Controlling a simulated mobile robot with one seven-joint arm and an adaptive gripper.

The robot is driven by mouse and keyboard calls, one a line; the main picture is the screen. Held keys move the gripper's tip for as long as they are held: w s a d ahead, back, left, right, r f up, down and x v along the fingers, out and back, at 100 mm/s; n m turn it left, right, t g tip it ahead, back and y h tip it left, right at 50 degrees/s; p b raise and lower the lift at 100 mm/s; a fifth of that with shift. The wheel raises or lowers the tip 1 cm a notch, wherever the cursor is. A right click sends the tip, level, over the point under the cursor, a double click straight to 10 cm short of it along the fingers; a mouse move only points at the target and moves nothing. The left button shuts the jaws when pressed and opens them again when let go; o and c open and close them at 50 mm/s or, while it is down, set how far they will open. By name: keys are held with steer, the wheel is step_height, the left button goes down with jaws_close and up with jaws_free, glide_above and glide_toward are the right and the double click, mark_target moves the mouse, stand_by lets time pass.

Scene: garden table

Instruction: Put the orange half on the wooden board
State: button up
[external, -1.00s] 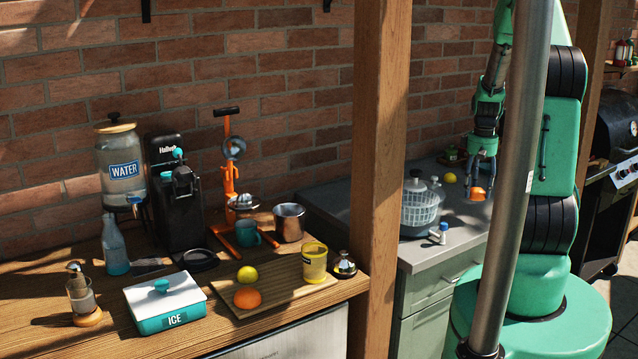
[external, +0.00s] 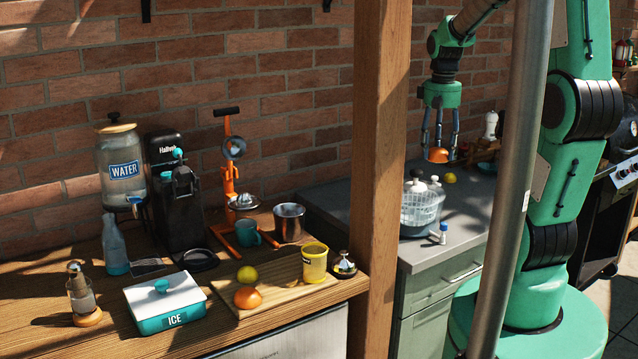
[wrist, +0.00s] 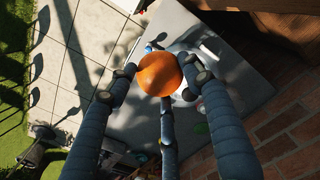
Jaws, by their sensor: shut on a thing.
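My gripper (external: 438,150) is shut on an orange half (external: 437,156) and holds it in the air above the grey counter, over the salad spinner. In the wrist view the orange half (wrist: 159,74) sits between the fingertips, its rounded peel side showing; its cut face is hidden. The wooden board (external: 285,281) lies on the wooden table at the left of the post. On it are an orange fruit (external: 248,298), a lemon (external: 246,274) and a yellow cup (external: 314,263).
A wooden post (external: 378,180) stands between the counter and the table. A metal pole (external: 515,180) is in front of my arm. An ice box (external: 165,303), a steel pot (external: 289,222), a mug (external: 247,233) and an orange press (external: 230,180) surround the board. The board's middle is clear.

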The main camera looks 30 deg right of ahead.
steer(key=s+a+r+n+b, duration=0.2)
steer(key=s+a+r, duration=0.1)
steer(key=s+a, duration=1.5)
steer(key=w+a+f+n+p, duration=0.2)
steer(key=w+a+f+n, duration=0.15)
steer(key=w+a, duration=0.5)
steer(key=w+a+f+n+p, duration=0.3)
steer(key=w+a+n, duration=0.2)
steer(key=w+a, duration=0.4)
steer(key=w+a+f+n+p, duration=0.3)
steer(key=w+a+f+n, duration=0.3)
steer(key=w+a+f, duration=0.3)
steer(key=shift+w+a+f, duration=0.15)
steer(key=shift+w+f, duration=0.7)
steer(key=shift+w, duration=0.05)
glide_above(282, 267)
steer(key=shift+f, duration=3.1)
steer(key=shift+f, duration=0.15)
